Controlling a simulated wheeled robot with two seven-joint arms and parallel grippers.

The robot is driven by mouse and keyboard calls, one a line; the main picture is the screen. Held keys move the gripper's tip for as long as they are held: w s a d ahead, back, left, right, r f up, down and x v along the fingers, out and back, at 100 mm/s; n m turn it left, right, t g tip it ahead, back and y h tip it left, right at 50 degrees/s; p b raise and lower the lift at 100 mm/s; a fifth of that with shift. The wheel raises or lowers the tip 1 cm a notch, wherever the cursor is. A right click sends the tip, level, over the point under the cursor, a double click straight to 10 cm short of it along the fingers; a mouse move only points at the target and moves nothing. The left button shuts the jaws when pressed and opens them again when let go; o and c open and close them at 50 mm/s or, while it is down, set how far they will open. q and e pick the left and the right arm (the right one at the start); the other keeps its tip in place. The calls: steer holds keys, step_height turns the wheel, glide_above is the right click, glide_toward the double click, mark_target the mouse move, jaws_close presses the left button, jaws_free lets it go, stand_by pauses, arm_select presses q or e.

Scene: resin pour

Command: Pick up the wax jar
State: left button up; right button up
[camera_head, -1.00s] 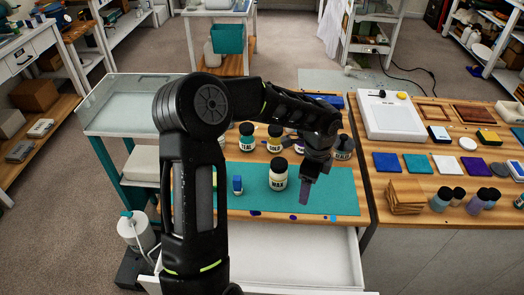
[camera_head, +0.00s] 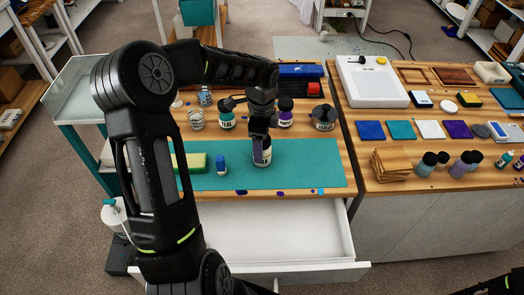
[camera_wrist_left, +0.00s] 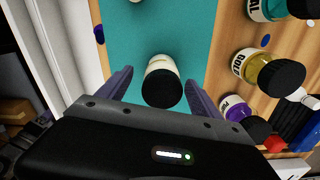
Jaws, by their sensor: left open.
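The wax jar (camera_head: 262,157), a cream jar with a black lid, stands on the teal mat (camera_head: 310,178), mostly covered by my left gripper in the head view. In the left wrist view the wax jar (camera_wrist_left: 160,66) shows its black lid toward me, between the two fingers. My left gripper (camera_head: 261,146) is directly above and around the jar, pointing down. In the left wrist view my left gripper (camera_wrist_left: 159,80) is open, with a gap on both sides of the jar. My right gripper is not in view.
Behind stand the teal jar (camera_head: 226,115), the purple jar (camera_head: 285,113) and the sealer jar (camera_head: 324,118). The gold jar (camera_wrist_left: 262,70) shows beside the mat. A small blue bottle (camera_head: 220,166) and a sponge (camera_head: 194,163) lie left. An open drawer (camera_head: 285,232) is in front.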

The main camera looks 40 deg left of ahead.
arm_select(q)
steer(key=f+b, duration=0.4)
steer(key=f, duration=0.1)
steer(key=shift+w+f, duration=0.1)
steer(key=shift+w, duration=0.1)
stand_by(0.6)
steer(key=c, duration=1.6)
steer(key=shift+r, duration=0.2)
